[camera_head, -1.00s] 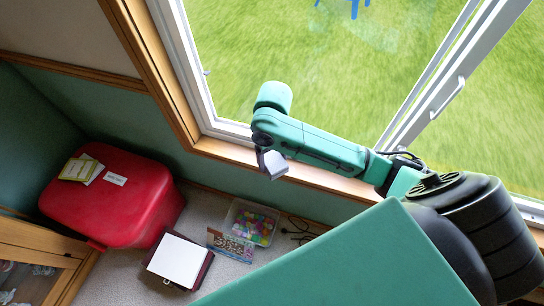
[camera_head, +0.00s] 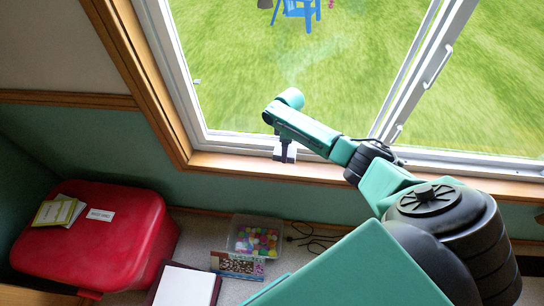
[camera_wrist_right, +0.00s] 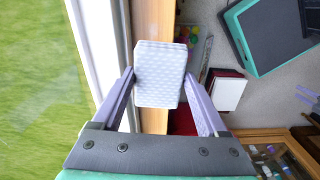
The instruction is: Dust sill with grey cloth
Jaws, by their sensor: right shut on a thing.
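The grey cloth (camera_wrist_right: 160,62) shows in the right wrist view as a pale, textured, block-like pad. My right gripper (camera_wrist_right: 158,78) is shut on it, with one finger on each side. In the head view my right gripper (camera_head: 285,152) is at the wooden sill (camera_head: 230,163) under the window, left of the sill's middle. In the wrist view the sill (camera_wrist_right: 153,22) runs behind the cloth. I cannot tell whether the cloth touches it. My left gripper is not in view.
The window frame (camera_head: 235,143) borders the sill. Below on the floor are a red chest (camera_head: 95,240) with booklets on top, a clear bin (camera_head: 256,236) of colourful pieces and a white-topped item (camera_head: 187,287). The visible sill looks clear.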

